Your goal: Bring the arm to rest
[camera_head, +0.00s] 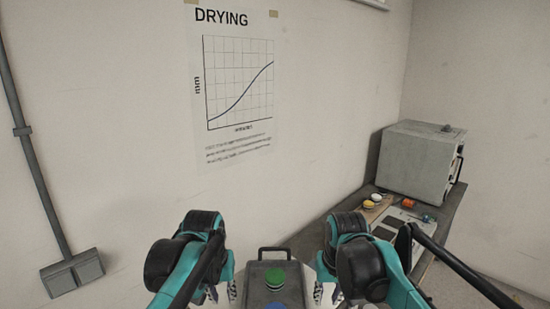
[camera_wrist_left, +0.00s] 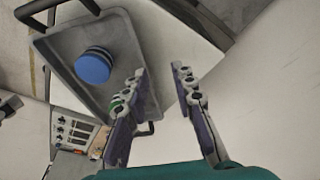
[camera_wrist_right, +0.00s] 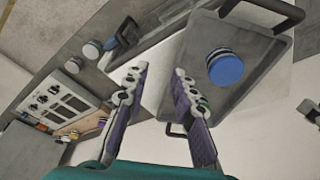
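My left gripper (camera_head: 222,292) is low in the head view, just left of a grey tray (camera_head: 256,268). In the left wrist view its fingers (camera_wrist_left: 161,71) are apart with nothing between them. My right gripper (camera_head: 328,292) is at the tray's right side. In the right wrist view its fingers (camera_wrist_right: 158,71) are also apart and empty. Both arms are bent, with the grippers low in front of me.
A bench (camera_head: 448,219) at right carries a grey box (camera_head: 415,162), a panel (camera_wrist_right: 52,99) and several small discs. A wall with a poster (camera_head: 238,85) stands ahead.

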